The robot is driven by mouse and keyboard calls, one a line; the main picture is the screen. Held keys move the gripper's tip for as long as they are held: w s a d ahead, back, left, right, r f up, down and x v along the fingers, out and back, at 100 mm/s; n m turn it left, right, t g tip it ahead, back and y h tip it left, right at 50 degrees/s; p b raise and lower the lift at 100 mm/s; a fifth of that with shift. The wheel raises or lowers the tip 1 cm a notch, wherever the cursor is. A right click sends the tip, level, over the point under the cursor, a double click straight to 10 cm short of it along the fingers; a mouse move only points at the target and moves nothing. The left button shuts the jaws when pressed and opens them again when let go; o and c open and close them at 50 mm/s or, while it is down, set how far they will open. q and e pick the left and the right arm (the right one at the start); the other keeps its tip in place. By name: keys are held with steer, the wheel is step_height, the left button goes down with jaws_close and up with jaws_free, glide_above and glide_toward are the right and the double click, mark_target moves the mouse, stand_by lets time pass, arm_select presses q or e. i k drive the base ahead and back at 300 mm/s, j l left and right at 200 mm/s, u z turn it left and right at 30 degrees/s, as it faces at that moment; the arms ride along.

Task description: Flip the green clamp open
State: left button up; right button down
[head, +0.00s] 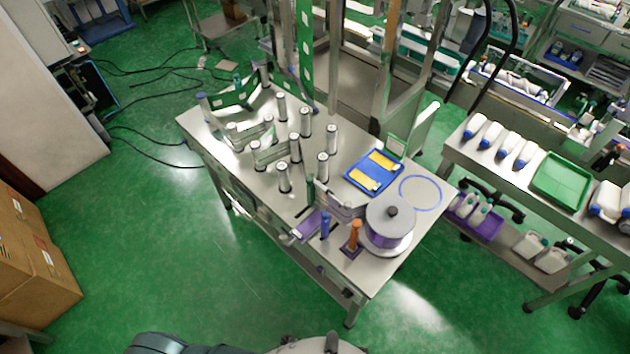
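A metal sleeve applicator table stands in the middle of the head view, its bare steel top showing at its front right (385,272). A small dark green upright piece (310,190) stands near the table's front middle, beside grey metal plates. It may be the green clamp, but it is too small to tell its shape or whether it is open or shut. A blue post (325,225) and an orange post (354,235) stand nearer the front edge. Grey parts of my own body show at the bottom edge. Neither gripper can be made out.
A purple spool (388,228), a blue tray (374,174) with yellow pieces and several metal rollers (332,139) occupy the table top. A side bench with white bottles and a green tray (561,181) stands right. Green floor is open in front; cables lie at left.

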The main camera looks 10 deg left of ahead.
mark_target(310, 194)
steer(key=k+j+z, duration=0.1)
steer(key=j+z, duration=0.25)
steer(key=z, duration=0.15)
steer(key=k+j+z, duration=0.2)
steer(key=z, duration=0.3)
steer(key=j, duration=0.1)
